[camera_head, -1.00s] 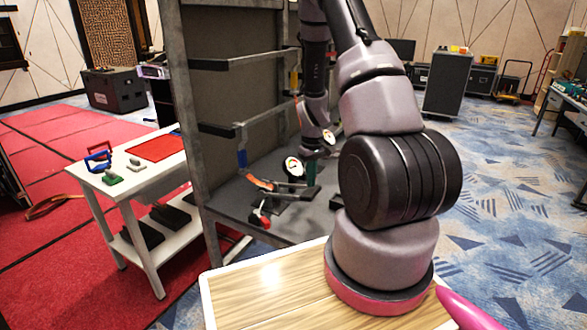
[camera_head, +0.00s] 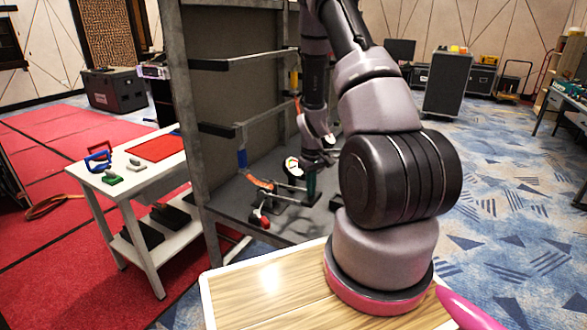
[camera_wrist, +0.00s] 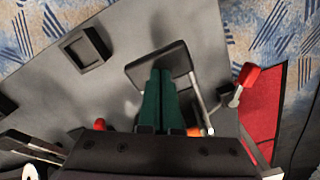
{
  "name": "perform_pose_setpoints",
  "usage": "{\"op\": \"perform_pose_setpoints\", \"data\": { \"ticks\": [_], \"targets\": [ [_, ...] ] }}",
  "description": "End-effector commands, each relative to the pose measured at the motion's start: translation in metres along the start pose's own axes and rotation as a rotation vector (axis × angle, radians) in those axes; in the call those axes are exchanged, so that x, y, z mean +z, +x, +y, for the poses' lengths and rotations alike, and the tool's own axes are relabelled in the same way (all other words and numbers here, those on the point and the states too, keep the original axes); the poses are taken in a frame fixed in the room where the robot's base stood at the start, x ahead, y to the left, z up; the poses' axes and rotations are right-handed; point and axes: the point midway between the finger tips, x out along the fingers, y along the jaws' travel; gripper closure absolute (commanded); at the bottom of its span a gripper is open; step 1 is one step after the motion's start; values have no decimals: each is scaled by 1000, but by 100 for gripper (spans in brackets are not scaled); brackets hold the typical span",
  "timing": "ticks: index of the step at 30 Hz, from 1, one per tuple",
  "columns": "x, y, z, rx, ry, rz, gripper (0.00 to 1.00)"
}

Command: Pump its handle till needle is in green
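My gripper (camera_head: 311,186) is over the shelf, its two green fingers pointing down. In the wrist view the fingers (camera_wrist: 160,98) lie side by side, shut, with nothing visible between them. Their tips overlap a dark flat pad (camera_wrist: 176,56) carried between metal rods, which looks like the pump's handle or pedal; whether they touch it I cannot tell. A round white gauge (camera_head: 292,164) stands left of the fingers, with an orange part (camera_head: 262,184) beside it. Its needle is too small to read. A red-ended piece (camera_head: 260,217) sits at the shelf's front; a red end also shows in the wrist view (camera_wrist: 247,76).
The pump stands on a grey shelf (camera_head: 232,200) inside a rack with a post (camera_head: 188,120) and crossbars (camera_head: 225,64) on the left. A white side table (camera_head: 135,180) with tools is at left. A wooden top (camera_head: 265,290) lies in front.

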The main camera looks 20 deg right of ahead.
Motion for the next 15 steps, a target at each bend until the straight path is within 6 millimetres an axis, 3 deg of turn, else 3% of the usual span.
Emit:
{"op": "perform_pose_setpoints", "data": {
  "ticks": [15],
  "targets": [
    [0,37,0,0,-1,-1,100]
  ]
}}
